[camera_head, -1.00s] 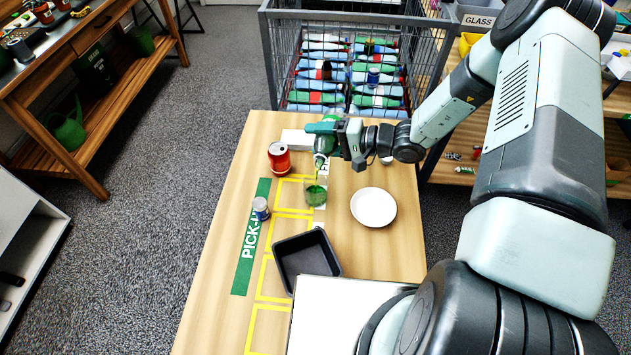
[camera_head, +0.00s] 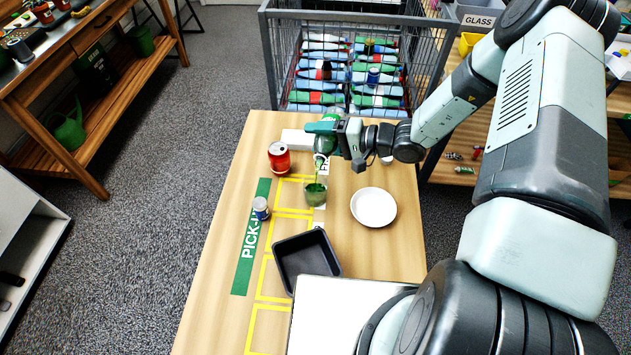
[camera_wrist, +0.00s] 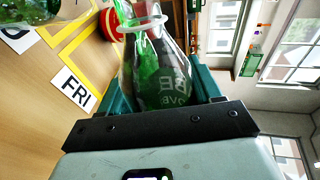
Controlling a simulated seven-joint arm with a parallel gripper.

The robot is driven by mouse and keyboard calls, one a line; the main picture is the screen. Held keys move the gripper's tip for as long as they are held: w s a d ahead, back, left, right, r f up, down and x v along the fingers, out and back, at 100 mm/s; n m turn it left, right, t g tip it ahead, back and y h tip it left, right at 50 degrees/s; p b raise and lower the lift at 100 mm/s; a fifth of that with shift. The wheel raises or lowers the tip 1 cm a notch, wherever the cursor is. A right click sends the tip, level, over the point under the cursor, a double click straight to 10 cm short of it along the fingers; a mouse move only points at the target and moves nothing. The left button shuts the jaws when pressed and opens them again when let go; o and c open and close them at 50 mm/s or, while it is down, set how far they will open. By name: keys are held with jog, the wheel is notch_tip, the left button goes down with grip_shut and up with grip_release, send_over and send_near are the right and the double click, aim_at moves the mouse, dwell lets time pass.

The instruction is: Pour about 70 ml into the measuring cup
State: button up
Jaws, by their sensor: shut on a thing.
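My gripper (camera_head: 331,134) is shut on a clear green bottle (camera_head: 326,147), held tilted mouth-down above the table. The bottle also shows between the jaws in the wrist view (camera_wrist: 160,70), with green liquid inside and pale lettering on it. A thin green stream runs from its mouth down into the measuring cup (camera_head: 316,193). The cup is small and clear, stands upright on the table by the yellow-lined boxes, and holds green liquid. Its markings are too small to read. Only a green, clear edge at the top left of the wrist view may be the cup.
A red can (camera_head: 279,158) stands left of the bottle. A small blue and white can (camera_head: 261,208) is left of the cup, a white plate (camera_head: 373,207) right of it, a black tray (camera_head: 280,270) nearer. A wire cage (camera_head: 270,60) of bottles stands behind the table.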

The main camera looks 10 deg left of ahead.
notch_tip(320, 180, down, 2)
jog(key=shift+a+m+g, duration=0.1)
jog(key=shift+m+g, duration=0.4)
jog(key=shift+m, duration=0.5)
jog(key=shift+w+f+m, duration=0.25)
jog(key=shift+f+m, duration=0.15)
jog(key=shift+m, duration=0.2)
jog(key=shift+s+r+m+g, duration=0.1)
jog(key=shift+r+m+g, duration=0.05)
jog(key=shift+m+g, duration=0.25)
dwell(0.4)
jog(key=shift+s+r+m+g+y, duration=0.45)
jog(key=shift+r+m, duration=0.2)
jog(key=shift+m, duration=0.45)
jog(key=m, duration=0.1)
jog(key=s+r+m, duration=0.1)
jog(key=shift+m+g+y, duration=0.25)
jog(key=shift+m+g, duration=0.05)
jog(key=shift+g, duration=0.05)
jog(key=shift+w+f+m, duration=0.25)
jog(key=shift+f+m, duration=0.4)
jog(key=shift+m, duration=0.15)
jog(key=shift+w+r+m+g+y, duration=0.2)
jog(key=shift+r+m+g+y, duration=0.15)
jog(key=shift+m, duration=0.45)
jog(key=m, duration=0.1)
jog(key=m+y, duration=0.1)
jog(key=m, duration=0.1)
jog(key=shift+w+f, duration=0.1)
jog(key=shift+w, duration=0.15)
